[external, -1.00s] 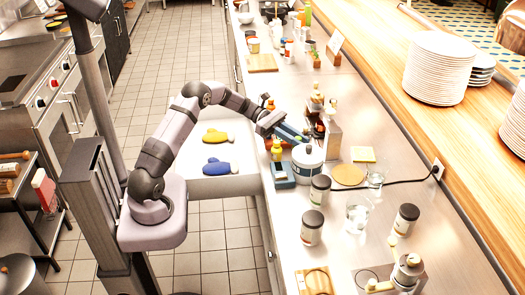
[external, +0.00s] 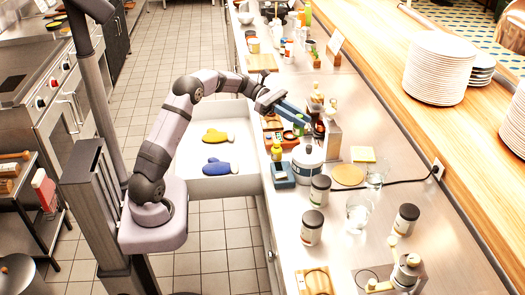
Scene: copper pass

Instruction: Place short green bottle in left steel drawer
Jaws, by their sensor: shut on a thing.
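My gripper (external: 302,121) is over the counter, its blue fingers shut on a small green bottle (external: 299,127). The bottle shows just under the fingers and is partly hidden by them, so I cannot tell how high it is held. An open steel drawer (external: 215,191) sticks out from the counter to the left of my gripper. A yellow mitt (external: 217,136) and a blue mitt (external: 217,166) lie in it, with bare floor around them.
A yellow-capped bottle (external: 277,150), a blue box (external: 282,175) and a white-and-blue pot (external: 307,163) stand close in front of my gripper. Amber bottles and a steel dispenser (external: 333,135) crowd its right side. Jars and glasses stand nearer the camera.

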